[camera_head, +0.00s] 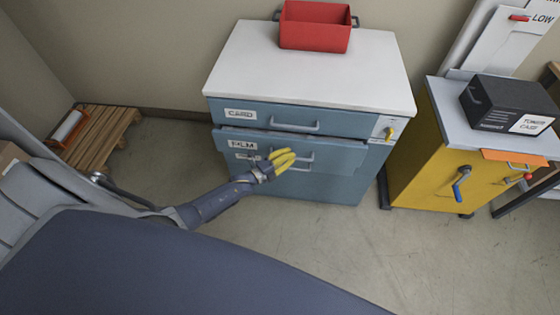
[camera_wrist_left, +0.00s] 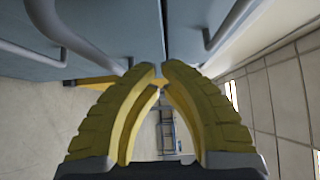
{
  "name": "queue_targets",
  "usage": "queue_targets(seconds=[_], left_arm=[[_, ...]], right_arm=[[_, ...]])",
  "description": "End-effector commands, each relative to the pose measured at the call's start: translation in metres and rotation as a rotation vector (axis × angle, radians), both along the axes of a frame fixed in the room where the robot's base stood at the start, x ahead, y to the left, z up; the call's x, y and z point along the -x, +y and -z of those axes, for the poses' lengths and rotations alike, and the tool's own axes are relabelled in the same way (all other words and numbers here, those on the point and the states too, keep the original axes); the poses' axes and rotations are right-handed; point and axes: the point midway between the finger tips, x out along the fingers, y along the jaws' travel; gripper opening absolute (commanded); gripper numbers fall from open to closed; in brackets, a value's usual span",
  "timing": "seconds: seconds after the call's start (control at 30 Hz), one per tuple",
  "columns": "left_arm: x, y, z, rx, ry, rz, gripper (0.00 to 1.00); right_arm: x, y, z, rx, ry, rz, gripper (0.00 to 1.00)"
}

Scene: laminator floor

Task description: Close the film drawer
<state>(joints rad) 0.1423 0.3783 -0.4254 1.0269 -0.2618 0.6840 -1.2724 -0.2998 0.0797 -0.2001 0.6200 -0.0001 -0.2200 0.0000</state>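The film drawer (camera_head: 348,157) is the blue drawer labelled FILM, below the CARD drawer in the cabinet. Its front stands a little out from the cabinet face. My left gripper (camera_head: 290,155) is in front of it, near the middle, over part of its handle (camera_head: 322,155). In the left wrist view my yellow fingers (camera_wrist_left: 162,68) have their tips nearly together with nothing visible between them. Two blue panels with grey handles lie ahead of the tips. I cannot tell whether the tips touch the drawer. My right gripper is not in view.
The white cabinet top (camera_head: 310,75) carries a red bin (camera_head: 316,27). A yellow cabinet (camera_head: 440,150) with a black toner case (camera_head: 508,105) stands at right. A wooden pallet (camera_head: 100,140) lies at left. The floor in front of the blue cabinet is clear.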

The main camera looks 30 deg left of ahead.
Motion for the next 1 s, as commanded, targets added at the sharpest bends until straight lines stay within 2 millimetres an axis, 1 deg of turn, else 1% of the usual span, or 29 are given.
queue_targets(seconds=[0.03,0.1,0.33,0.6,0.9,1.0], left_arm=[[-0.007,0.002,0.0,-0.002,0.0,-0.001,0.0],[-0.015,0.005,0.0,-0.002,-0.001,-0.001,0.0],[-0.032,0.01,0.0,0.0,-0.001,0.0,0.0],[-0.038,0.013,0.0,-0.001,0.0,0.0,0.0],[-0.038,0.013,0.0,-0.001,0.0,0.0,0.0],[-0.038,0.017,0.0,-0.001,0.0,-0.005,0.0]], right_arm=[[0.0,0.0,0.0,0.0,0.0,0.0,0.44],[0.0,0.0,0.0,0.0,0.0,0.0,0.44],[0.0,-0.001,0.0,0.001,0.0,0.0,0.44],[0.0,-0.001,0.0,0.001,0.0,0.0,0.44],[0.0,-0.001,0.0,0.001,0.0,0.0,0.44],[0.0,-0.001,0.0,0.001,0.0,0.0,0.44]])
